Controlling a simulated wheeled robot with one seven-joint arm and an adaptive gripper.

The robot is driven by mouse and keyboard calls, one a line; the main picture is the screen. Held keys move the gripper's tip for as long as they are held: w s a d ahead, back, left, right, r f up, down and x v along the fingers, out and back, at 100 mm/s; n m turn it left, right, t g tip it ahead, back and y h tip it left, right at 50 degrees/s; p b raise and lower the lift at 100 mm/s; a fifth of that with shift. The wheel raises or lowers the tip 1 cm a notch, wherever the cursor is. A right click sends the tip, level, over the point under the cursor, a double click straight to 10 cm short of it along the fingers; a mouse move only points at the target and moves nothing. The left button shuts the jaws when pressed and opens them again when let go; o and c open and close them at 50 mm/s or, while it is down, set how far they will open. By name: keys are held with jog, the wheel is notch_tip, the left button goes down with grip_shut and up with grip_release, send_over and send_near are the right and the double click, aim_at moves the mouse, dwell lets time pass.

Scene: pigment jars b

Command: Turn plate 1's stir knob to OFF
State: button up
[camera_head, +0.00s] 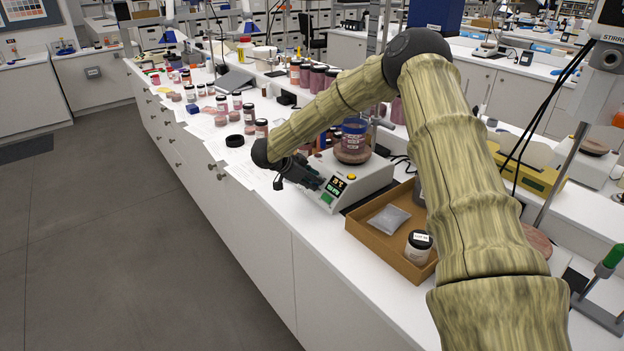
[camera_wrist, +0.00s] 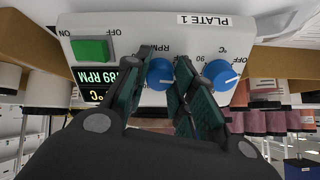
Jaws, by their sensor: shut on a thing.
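Plate 1 is a white hot plate (camera_head: 375,177) on the bench in the head view. Its front panel, labelled PLATE 1 (camera_wrist: 204,20), fills the upper wrist view. The blue stir knob (camera_wrist: 160,74), marked RPM, sits between my gripper's (camera_wrist: 166,66) dark fingers, which are shut on it. The fingers partly hide it, and I cannot read its pointer for certain. A second blue knob (camera_wrist: 219,74), marked °C, is just right of the right finger. The partly covered display (camera_wrist: 92,78) shows a lit RPM reading. In the head view my gripper (camera_head: 305,176) is at the plate's front.
A green switch (camera_wrist: 90,50) is left of the knobs. A jar with a blue band (camera_head: 354,138) stands on the plate. A brown tray (camera_head: 372,246) with a grey packet and jar is close by on the right. Several pigment jars crowd the bench to the left.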

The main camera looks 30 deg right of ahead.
jog(key=n+p, duration=0.2)
jog(key=p, duration=0.1)
jog(key=shift+r+n, duration=0.25)
jog(key=shift+n, duration=0.05)
jog(key=n+p, duration=0.2)
jog(key=n, duration=0.1)
jog(key=shift+f+n+p, duration=0.2)
jog(key=shift+n+p, duration=0.8)
jog(key=shift+n, duration=0.1)
jog(key=o, duration=1)
jog(key=shift+o, duration=0.2)
jog(key=v, duration=1.2)
jog(key=shift+s, duration=0.15)
